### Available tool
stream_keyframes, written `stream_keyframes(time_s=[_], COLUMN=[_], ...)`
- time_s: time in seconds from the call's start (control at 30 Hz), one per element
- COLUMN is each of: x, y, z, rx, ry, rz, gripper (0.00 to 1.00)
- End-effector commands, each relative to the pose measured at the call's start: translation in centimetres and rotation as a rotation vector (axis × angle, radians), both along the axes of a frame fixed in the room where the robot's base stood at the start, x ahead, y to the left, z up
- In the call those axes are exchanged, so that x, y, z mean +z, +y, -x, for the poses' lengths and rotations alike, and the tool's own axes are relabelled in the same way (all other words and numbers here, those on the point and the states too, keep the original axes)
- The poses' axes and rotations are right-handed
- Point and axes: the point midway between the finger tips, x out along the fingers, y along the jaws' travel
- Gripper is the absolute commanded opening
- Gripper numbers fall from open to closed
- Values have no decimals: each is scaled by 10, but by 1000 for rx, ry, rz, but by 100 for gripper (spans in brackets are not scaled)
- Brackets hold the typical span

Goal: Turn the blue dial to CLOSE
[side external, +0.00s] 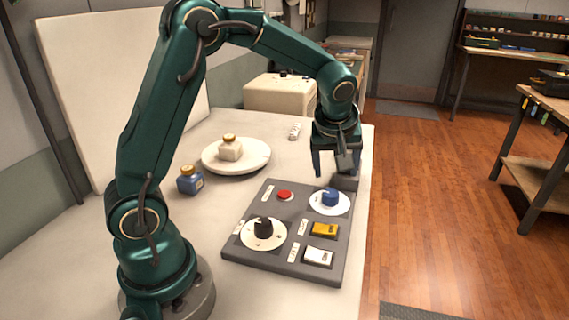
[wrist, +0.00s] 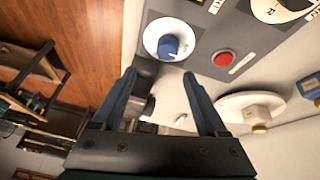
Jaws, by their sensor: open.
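The blue dial (side external: 330,196) sits on a white round plate (side external: 342,208) at the far right corner of the grey control panel (side external: 289,225). It also shows in the wrist view (wrist: 170,46), just beyond my fingertips. The lettering around it is too small to read. My gripper (side external: 335,172) is above the back edge of the panel, close to the blue dial and apart from it. In the wrist view its two fingers (wrist: 159,76) are spread with nothing between them.
The panel also bears a black dial (side external: 263,228), a red button (side external: 285,195), a yellow switch (side external: 324,230) and a white switch (side external: 318,256). A blue bottle (side external: 190,180) and a white plate (side external: 252,158) with a cream bottle (side external: 230,148) stand left of it. The table's right edge is close.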

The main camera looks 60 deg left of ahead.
Motion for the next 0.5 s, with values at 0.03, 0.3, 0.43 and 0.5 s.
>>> stream_keyframes(time_s=[0.03, 0.3, 0.43, 0.5], x=[-11, -40, -56, -62], y=[1, 7, 12, 14], z=[0, 1, -2, -5], rx=[2, 8, 8, 8], ry=[27, 78, 78, 76], rz=[0, 5, 5, 5], gripper=[76, 76, 76, 76])
